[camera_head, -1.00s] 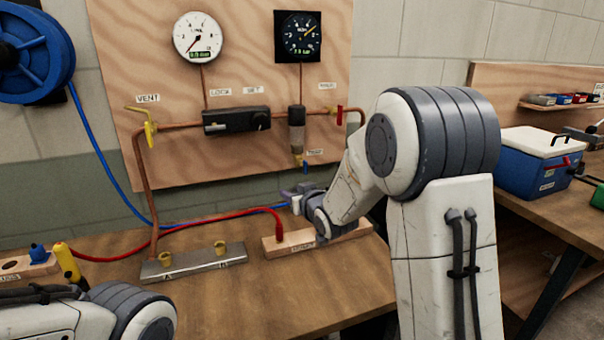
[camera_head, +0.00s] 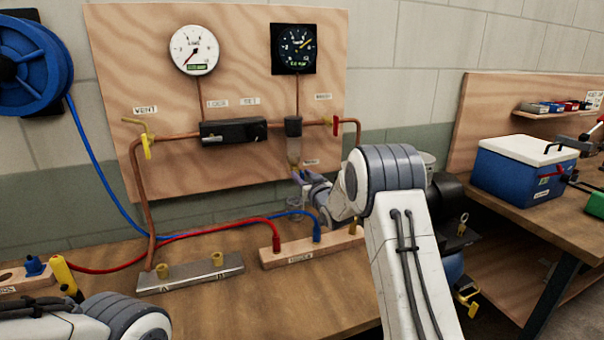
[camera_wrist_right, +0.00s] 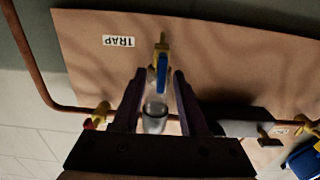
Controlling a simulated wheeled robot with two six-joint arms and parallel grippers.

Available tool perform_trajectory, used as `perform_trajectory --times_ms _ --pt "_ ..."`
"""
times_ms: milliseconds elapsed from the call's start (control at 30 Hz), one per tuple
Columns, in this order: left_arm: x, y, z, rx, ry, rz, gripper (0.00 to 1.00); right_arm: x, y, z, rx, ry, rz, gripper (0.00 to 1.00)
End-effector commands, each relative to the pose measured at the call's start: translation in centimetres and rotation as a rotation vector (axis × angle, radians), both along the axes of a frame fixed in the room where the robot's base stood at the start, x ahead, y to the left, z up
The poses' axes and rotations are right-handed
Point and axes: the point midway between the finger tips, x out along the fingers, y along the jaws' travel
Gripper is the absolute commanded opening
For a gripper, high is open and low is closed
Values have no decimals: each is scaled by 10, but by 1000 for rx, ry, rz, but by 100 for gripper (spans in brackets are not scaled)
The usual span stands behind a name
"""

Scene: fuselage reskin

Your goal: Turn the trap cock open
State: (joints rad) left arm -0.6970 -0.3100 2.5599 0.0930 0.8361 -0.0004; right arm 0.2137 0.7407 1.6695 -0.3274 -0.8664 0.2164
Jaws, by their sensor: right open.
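The trap cock shows in the right wrist view as a brass fitting with a blue lever (camera_wrist_right: 162,72), lying along the line of the fitting. It is at the end of the clear trap bowl (camera_wrist_right: 155,112). My right gripper (camera_wrist_right: 160,76) is open, one finger on each side of the lever, with gaps visible and nothing gripped. In the head view, the right gripper (camera_head: 299,177) is just below the trap bowl (camera_head: 293,152) and partly hides the cock. My left arm shows at the lower left, but its gripper is out of view.
A plywood panel (camera_head: 110,60) carries gauges, copper pipe and a black regulator (camera_head: 233,131). Below, red and blue hoses run to a wooden block (camera_head: 285,256) beside a metal bar (camera_head: 200,276). A blue cooler (camera_head: 520,168) stands on the right bench.

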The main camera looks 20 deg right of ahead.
Motion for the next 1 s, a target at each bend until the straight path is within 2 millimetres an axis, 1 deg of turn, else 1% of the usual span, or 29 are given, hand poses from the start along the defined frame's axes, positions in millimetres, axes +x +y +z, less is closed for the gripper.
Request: perform_trajectory --times_ms 133,367,467,500,767,867,1000 --pt "0 0 1 0 0 0 50 6 1 0 1 0 0 42" --pt "0 0 1 0 0 0 50 6 0 0 0 0 0 42" --pt "0 0 1 0 0 0 50 6 0 0 0 0 0 8" --pt "0 0 1 0 0 0 50 6 0 0 0 0 0 0" --pt "0 0 -1 0 0 0 50 6 0 -1 -8 0 0 0" --pt "0 0 -5 0 0 0 50 6 1 -2 -26 -2 0 0" --pt "0 0 -16 0 0 0 50 6 1 -3 -84 -5 0 0"
